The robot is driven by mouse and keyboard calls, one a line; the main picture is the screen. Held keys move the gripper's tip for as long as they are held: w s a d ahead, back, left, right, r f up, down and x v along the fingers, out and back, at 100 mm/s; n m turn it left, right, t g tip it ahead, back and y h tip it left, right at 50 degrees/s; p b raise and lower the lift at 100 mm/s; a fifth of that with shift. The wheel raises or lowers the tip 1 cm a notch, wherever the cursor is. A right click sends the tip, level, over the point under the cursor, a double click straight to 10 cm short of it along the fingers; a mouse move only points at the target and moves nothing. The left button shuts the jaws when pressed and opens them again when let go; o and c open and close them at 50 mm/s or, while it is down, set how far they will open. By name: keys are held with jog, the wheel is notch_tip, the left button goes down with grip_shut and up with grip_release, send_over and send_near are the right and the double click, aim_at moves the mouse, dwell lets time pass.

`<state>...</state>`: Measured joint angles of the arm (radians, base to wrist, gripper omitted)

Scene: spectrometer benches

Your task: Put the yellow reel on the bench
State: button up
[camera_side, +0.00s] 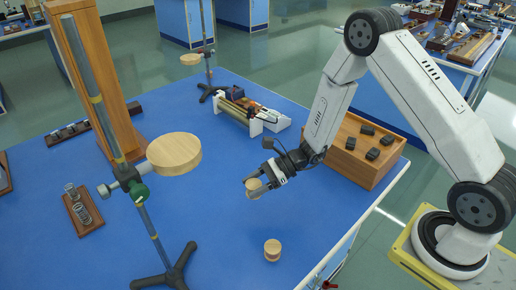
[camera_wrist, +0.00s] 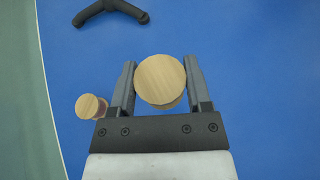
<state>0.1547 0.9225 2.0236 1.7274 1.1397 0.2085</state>
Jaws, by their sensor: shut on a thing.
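My gripper (camera_side: 257,183) is shut on a reel (camera_side: 254,188) with round pale-wood ends, held above the blue bench (camera_side: 225,215). In the wrist view the reel (camera_wrist: 160,79) sits between the two fingers, one end facing the camera. Its wound middle is mostly hidden, so its colour is hard to tell. A second reel (camera_side: 272,250) with a reddish band stands upright on the bench near the front edge. It also shows in the wrist view (camera_wrist: 91,106), left of my gripper and looking smaller.
A stand with a black tripod foot (camera_side: 175,272) and round wooden platform (camera_side: 174,153) is at left. A wooden box with black blocks (camera_side: 351,159) stands right of my gripper. An instrument (camera_side: 252,115) lies behind. Bare bench surrounds the space below the gripper.

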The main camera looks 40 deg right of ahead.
send_over(239, 206)
jog(key=f, duration=0.5)
jog(key=shift+s+f, duration=0.25)
jog(key=shift+f, duration=0.1)
jog(key=shift+f, duration=0.1)
jog(key=shift+w+f, duration=0.2)
jog(key=shift+f, duration=1.55)
jog(key=shift+f, duration=0.15)
jog(key=o, duration=1.3)
jog(key=shift+c, duration=0.2)
